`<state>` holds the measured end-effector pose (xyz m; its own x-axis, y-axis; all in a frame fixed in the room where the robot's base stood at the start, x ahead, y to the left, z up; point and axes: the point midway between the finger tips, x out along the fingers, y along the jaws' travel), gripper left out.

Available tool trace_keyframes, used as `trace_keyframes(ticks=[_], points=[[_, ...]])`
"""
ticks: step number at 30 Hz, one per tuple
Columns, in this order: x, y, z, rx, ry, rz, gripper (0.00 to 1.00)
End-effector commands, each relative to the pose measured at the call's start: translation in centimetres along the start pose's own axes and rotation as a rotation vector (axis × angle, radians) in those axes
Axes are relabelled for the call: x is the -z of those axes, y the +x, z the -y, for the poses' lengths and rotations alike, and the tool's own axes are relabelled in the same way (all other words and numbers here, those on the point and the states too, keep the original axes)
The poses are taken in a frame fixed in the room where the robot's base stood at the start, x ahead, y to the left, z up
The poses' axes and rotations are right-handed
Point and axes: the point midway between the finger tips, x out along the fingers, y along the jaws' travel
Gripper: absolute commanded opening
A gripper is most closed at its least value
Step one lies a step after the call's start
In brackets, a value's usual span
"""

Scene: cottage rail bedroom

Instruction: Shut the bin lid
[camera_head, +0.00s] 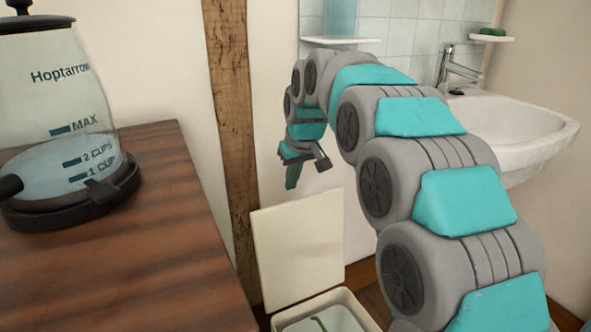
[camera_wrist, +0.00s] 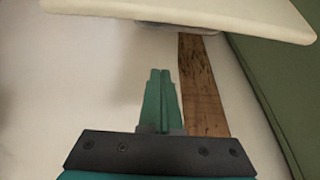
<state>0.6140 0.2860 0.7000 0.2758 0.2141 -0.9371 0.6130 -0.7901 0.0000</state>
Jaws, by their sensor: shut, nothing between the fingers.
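The white bin (camera_head: 355,307) stands low at the bottom centre of the head view, its lower part cut off by the frame. Its cream lid (camera_head: 298,250) stands open, raised nearly upright at the back of the bin. My gripper (camera_head: 291,184) points down just above the lid's top edge, with a small gap in the picture; the depth between them is hard to judge. In the wrist view my gripper (camera_wrist: 160,72) has its green fingers together and empty. A pale slab (camera_wrist: 180,14), which looks like the lid, crosses the top of that view, apart from the fingertips.
A wooden cabinet top (camera_head: 130,260) with a glass kettle (camera_head: 65,120) stands at the left. A wooden post (camera_head: 230,110) runs up the wall behind the bin. A white washbasin (camera_head: 520,130) hangs at the right, behind my arm. A green surface (camera_wrist: 275,60) borders the wrist view's right.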

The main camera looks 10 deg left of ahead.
Motion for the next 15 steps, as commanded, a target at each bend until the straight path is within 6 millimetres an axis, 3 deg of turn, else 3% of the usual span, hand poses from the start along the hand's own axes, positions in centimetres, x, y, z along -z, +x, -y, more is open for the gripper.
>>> trace_keyframes(ticks=[6,15], points=[[-0.2,4.0,0.1,0.0,0.0,0.001,0.0],[-3.0,2.7,0.0,0.0,0.0,-0.001,0.0]])
